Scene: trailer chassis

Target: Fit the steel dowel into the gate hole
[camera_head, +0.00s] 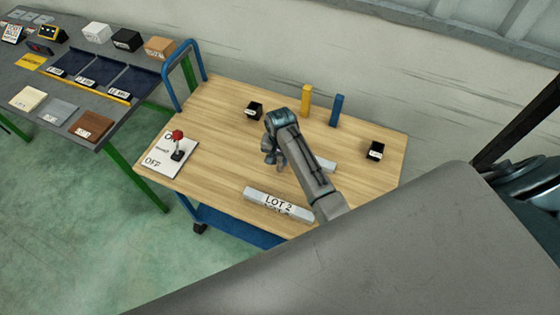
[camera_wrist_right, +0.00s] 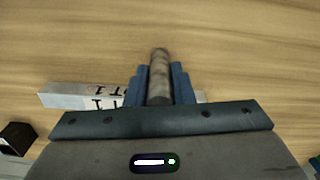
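My right gripper (camera_head: 274,158) is over the middle of the wooden cart top in the head view, pointing down. In the right wrist view its blue fingers (camera_wrist_right: 159,85) are closed on both sides of a grey-brown steel dowel (camera_wrist_right: 159,72). The dowel sticks out past the fingertips over bare wood. I cannot make out a gate hole in either view. My left gripper is not in view.
Black blocks (camera_head: 254,110) (camera_head: 375,150), a yellow post (camera_head: 306,101), a blue post (camera_head: 336,110) and a red-knobbed ON/OFF lever (camera_head: 178,145) stand around.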

